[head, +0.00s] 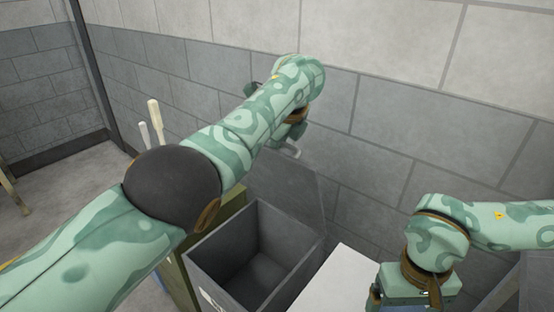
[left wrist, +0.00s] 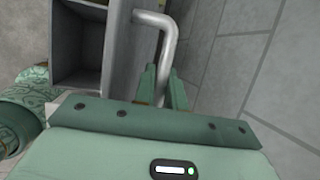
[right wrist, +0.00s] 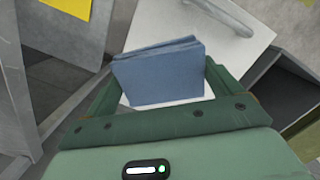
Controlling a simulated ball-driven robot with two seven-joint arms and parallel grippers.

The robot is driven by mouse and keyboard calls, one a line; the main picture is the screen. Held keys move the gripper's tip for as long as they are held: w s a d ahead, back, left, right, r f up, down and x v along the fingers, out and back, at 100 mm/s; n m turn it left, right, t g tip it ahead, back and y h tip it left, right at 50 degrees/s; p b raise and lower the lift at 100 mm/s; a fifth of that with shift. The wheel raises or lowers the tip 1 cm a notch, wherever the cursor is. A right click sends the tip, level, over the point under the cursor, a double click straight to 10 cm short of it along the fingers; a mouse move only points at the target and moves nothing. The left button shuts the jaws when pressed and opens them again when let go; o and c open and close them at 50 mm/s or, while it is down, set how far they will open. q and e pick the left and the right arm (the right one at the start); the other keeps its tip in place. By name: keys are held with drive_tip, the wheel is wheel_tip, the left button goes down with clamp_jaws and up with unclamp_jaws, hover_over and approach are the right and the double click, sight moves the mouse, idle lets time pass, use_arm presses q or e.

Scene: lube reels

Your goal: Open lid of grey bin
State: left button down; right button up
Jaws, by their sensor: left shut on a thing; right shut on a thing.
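The grey bin (head: 292,247) stands in the lower middle of the head view, its top open and its inside empty-looking. Its dark lid (head: 287,188) is raised on the wall side. My left gripper (head: 291,146) is at the lid's upper part. In the left wrist view its fingers (left wrist: 165,88) are shut around the bent metal handle (left wrist: 168,42); the bin's open inside (left wrist: 75,45) shows at upper left. My right gripper (right wrist: 160,88) is shut on a blue folded-looking block (right wrist: 160,72), held above a white lid.
The white lid (right wrist: 190,35) with its own handle covers a neighbouring bin; it also shows in the head view (head: 345,280). A yellow label (right wrist: 68,6) is on a grey surface. The block wall (head: 400,90) is close behind. Light-coloured handles (head: 154,120) stand left of the bin.

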drive_tip(key=shift+g, duration=0.3)
drive_tip(key=f, duration=0.1)
drive_tip(key=w+d+f+b, duration=0.1)
drive_tip(key=f, duration=0.2)
drive_tip(key=shift+w+d+f+b, duration=0.15)
drive_tip(key=shift+w+f+b, duration=0.05)
drive_tip(key=shift+f+b, duration=0.1)
drive_tip(key=shift+s+a+r, duration=0.2)
drive_tip(key=shift+s+a, duration=0.05)
drive_tip(key=shift+a, duration=0.15)
use_arm(q)
drive_tip(key=shift+w+d, duration=0.55)
drive_tip(key=shift+w, duration=0.3)
use_arm(e)
drive_tip(key=shift+w+d, duration=0.1)
drive_tip(key=shift+d, duration=0.05)
use_arm(q)
drive_tip(key=c, duration=1.5)
unclamp_jaws()
drive_tip(key=shift+o, duration=0.2)
drive_tip(key=shift+d, duration=0.1)
